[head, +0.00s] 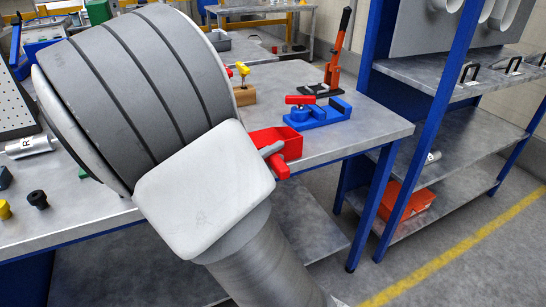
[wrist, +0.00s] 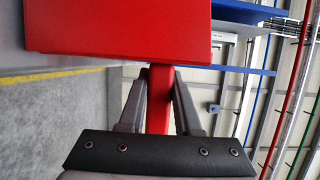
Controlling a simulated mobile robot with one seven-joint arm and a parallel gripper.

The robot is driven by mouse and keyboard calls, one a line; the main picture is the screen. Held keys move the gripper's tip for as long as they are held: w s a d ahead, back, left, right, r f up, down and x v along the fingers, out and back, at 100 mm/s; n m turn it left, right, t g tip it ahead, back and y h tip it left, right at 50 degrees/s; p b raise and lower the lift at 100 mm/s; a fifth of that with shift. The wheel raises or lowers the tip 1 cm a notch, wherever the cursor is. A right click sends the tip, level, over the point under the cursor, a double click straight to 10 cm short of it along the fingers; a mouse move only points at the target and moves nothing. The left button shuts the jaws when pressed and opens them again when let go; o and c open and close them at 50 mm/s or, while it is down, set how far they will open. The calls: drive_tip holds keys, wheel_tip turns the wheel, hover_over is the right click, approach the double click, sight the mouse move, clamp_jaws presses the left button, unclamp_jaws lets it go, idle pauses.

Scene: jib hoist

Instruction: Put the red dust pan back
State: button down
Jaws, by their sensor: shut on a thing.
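The red dust pan (head: 292,147) shows in the head view just beyond my wrist, in front of the workbench's near edge in the picture. My gripper (head: 273,151) is shut on its handle. In the wrist view the flat red pan (wrist: 120,28) fills the upper left, and its handle (wrist: 158,105) runs down between the two grey fingers of my gripper (wrist: 158,78). My arm hides part of the pan in the head view. I cannot tell whether the pan touches the bench.
The grey workbench (head: 345,135) carries a blue clamp-like fixture (head: 320,113) with a red top, an orange lever tool (head: 336,55) and a wooden block (head: 244,94). Right stands a blue-framed shelf (head: 450,135) with an orange box (head: 405,201) low down. Floor (head: 440,265) is free in front.

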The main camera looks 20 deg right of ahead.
drive_tip(key=c, duration=0.6)
unclamp_jaws()
drive_tip(key=shift+f, duration=0.15)
